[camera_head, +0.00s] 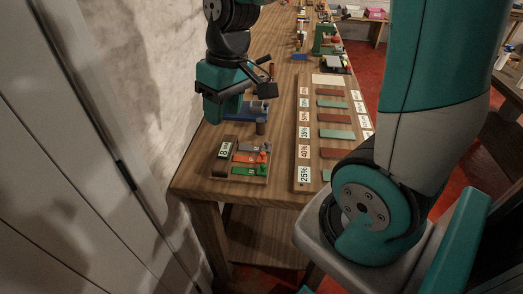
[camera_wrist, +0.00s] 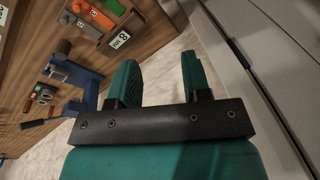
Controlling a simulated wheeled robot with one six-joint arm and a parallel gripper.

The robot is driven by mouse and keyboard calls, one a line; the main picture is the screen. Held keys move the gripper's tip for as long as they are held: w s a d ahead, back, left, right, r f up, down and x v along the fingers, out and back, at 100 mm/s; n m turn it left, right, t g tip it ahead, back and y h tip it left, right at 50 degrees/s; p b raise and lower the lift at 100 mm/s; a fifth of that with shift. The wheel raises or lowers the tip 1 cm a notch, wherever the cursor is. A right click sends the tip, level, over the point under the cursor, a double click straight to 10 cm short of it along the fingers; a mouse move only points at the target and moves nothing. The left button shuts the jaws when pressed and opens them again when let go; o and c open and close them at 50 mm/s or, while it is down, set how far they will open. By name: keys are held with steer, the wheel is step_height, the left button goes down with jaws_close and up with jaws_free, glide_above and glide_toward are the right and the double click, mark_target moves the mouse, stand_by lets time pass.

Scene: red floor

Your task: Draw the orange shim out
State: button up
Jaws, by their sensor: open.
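The orange shim (camera_head: 250,158) lies in a small wooden holder (camera_head: 218,173) near the front left of the table, between a grey shim (camera_head: 254,148) and a green shim (camera_head: 249,170). In the wrist view the orange shim (camera_wrist: 82,7) is at the top edge, partly cut off, with the holder (camera_wrist: 117,20) around it. My gripper (camera_wrist: 160,76) is open, its two teal fingers apart with nothing between them. It is away from the shim, which lies to the upper left of the fingers in the wrist view. In the head view my wrist hangs above and behind the holder.
A blue clamp-like tool (camera_wrist: 90,88) stands behind the holder. A long wooden board (camera_head: 304,188) with percent labels and coloured strips lies to its right. A white wall (camera_head: 150,80) runs close along the table's left side. The wooden table (camera_head: 196,172) has bare room around the holder.

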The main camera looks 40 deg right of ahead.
mark_target(263, 153)
steer(key=w+d+f+m+h, duration=0.1)
steer(key=w+d+f+m, duration=0.15)
steer(key=d, duration=0.45)
steer(key=w+d+f+m+h, duration=0.1)
steer(key=d+f, duration=0.3)
steer(key=d, duration=0.3)
steer(key=shift+g, duration=0.4)
step_height(263, 153, down, 17)
steer(key=shift+d+r+p, duration=0.1)
steer(key=shift+r+p, duration=0.1)
steer(key=shift+p, duration=0.95)
jaws_close()
